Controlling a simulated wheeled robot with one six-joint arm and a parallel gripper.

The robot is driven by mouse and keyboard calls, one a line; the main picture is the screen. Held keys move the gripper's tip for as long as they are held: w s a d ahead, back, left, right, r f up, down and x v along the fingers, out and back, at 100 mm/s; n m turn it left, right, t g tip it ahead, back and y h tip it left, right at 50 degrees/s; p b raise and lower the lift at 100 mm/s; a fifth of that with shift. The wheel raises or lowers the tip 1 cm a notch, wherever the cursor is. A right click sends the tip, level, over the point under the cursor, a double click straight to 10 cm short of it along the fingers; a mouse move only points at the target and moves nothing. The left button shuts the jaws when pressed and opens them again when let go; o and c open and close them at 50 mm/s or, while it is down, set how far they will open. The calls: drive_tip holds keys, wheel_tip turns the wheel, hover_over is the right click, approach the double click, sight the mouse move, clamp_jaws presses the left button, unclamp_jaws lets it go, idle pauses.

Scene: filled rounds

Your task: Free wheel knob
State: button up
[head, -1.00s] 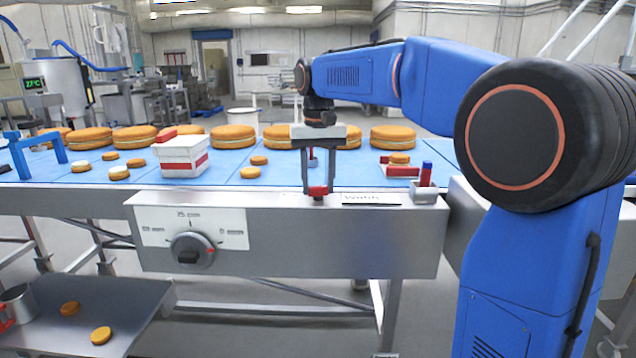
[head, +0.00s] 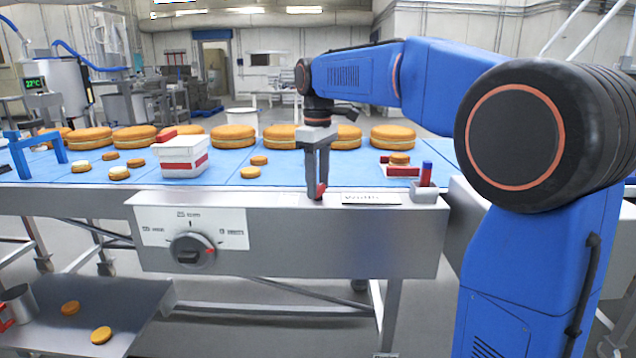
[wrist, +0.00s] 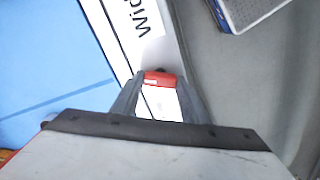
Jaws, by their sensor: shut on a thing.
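My gripper (head: 317,193) points down at the front edge of the conveyor, above the metal front panel (head: 350,240). It is shut on a small red piece (head: 321,190), which also shows between the fingertips in the wrist view (wrist: 160,78). The fingers hide part of the piece, and I cannot tell what it is fixed to. A label strip (head: 371,199) beginning "Wid" lies beside it. A round grey wheel knob (head: 192,250) with a dark grip and a red mark sits on the panel's white scale plate, left of and below my gripper.
A white box with a red band (head: 182,158) stands on the blue belt (head: 225,177). Several cakes and small biscuits lie on the belt. A grey holder (head: 430,191) with a red and blue stick is to the right. A metal tray (head: 130,320) is below left.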

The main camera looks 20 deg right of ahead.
drive_tip(key=n, duration=0.5)
drive_tip(key=shift+n, duration=0.3)
idle(0.4)
drive_tip(key=o, duration=1.1)
drive_tip(key=shift+c, duration=0.2)
wheel_tip(320, 180, up, 17)
drive_tip(key=shift+r, duration=0.2)
